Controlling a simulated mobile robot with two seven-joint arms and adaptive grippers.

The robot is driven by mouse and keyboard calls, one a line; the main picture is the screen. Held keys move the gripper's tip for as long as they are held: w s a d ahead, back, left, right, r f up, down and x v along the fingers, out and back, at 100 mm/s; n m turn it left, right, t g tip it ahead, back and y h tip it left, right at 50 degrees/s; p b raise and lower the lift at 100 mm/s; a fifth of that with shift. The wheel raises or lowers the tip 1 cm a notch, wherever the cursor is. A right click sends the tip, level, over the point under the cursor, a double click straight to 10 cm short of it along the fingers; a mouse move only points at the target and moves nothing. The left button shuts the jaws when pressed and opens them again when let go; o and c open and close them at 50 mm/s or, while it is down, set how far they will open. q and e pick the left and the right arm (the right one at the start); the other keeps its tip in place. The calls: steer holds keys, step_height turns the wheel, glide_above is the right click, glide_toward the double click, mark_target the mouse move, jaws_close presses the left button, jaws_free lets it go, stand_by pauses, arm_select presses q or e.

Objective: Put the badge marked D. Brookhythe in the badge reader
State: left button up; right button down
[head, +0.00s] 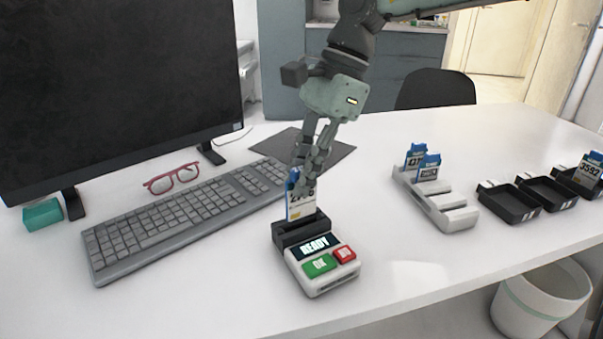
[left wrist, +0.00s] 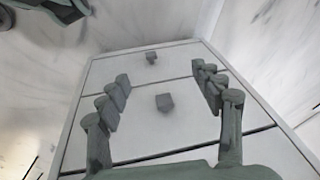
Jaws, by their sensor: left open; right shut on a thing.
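A blue-and-white badge (head: 301,206) stands upright at the slot of the badge reader (head: 315,255). Its lower end meets the slot, but I cannot tell how deep it sits, and its name is too small to read. My right gripper (head: 299,181) is shut on the badge's upper end, hiding part of it. The reader's display says READY, above a green OK key and a red key. Two more blue-topped badges (head: 428,168) stand in a pale rack (head: 458,216) to the right. My left gripper (left wrist: 166,103) is open and empty in the left wrist view.
A keyboard (head: 185,218), red glasses (head: 172,179) and a monitor (head: 120,85) are left of the reader. Black trays (head: 510,204) lie at the right, with another badge (head: 590,168) at the far right. A drawer front (left wrist: 145,135) faces my left gripper.

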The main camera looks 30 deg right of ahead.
mark_target(293, 220)
steer(key=shift+f+b, duration=0.7)
steer(key=shift+b, duration=0.35)
stand_by(0.7)
steer(key=shift+f+b, duration=1.55)
steer(key=shift+b, duration=0.05)
stand_by(0.5)
steer(key=c, duration=1.5)
jaws_free()
steer(key=shift+o, duration=0.5)
steer(key=shift+o, duration=1)
steer(key=shift+r, duration=0.1)
